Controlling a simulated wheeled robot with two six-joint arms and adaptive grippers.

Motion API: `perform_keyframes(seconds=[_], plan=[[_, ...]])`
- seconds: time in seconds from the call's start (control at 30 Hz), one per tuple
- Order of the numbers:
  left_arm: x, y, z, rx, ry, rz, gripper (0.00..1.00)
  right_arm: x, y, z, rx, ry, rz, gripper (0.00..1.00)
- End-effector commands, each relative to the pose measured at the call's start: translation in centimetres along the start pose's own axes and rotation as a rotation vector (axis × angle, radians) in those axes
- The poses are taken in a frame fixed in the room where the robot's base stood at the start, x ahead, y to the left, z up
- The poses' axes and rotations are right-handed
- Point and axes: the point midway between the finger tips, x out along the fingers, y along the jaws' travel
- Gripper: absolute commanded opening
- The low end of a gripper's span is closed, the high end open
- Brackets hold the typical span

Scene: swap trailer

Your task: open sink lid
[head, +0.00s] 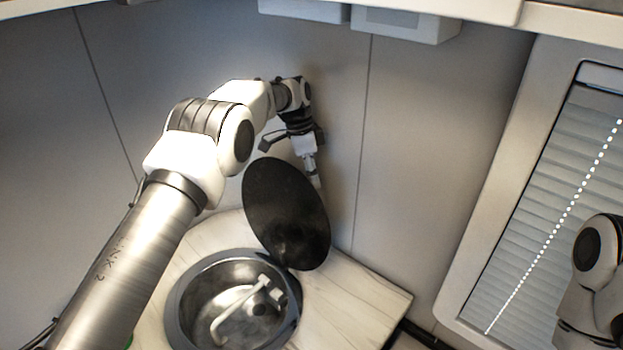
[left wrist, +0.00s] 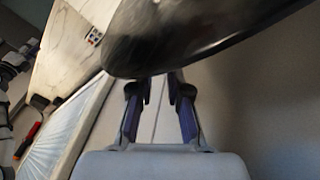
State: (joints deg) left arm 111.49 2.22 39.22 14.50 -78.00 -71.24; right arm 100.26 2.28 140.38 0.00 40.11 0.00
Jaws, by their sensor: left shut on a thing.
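The dark oval sink lid (head: 287,213) stands raised and tilted up at the back right of the round sink (head: 177,308). The sink's metal bowl is uncovered. My left gripper (head: 313,172) is at the lid's upper right edge, shut on it. In the left wrist view the lid (left wrist: 190,32) fills the top, and the fingertips of my left gripper (left wrist: 160,80) meet its edge; the exact contact is partly hidden behind the lid. My right gripper is outside the views.
A white faucet (head: 240,312) lies low across the sink bowl. The pale marble-look counter (head: 355,303) is clear right of the sink. Grey wall panels (head: 345,150) stand close behind the lid and my left gripper. A window with a blind (head: 570,190) is at right.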

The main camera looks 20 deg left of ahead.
Motion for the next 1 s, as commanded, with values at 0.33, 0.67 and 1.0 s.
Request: perform_keyframes(seconds=[0.33,0.67,1.0], plan=[[0.68,-0.59,0.66,-0.008,-0.009,0.000,0.00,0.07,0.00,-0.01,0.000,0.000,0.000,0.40],[0.58,-0.49,0.52,-0.006,-0.009,0.001,0.56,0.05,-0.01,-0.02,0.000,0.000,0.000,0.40],[0.21,-0.47,0.26,-0.003,-0.005,-0.003,0.56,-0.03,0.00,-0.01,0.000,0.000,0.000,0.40]])
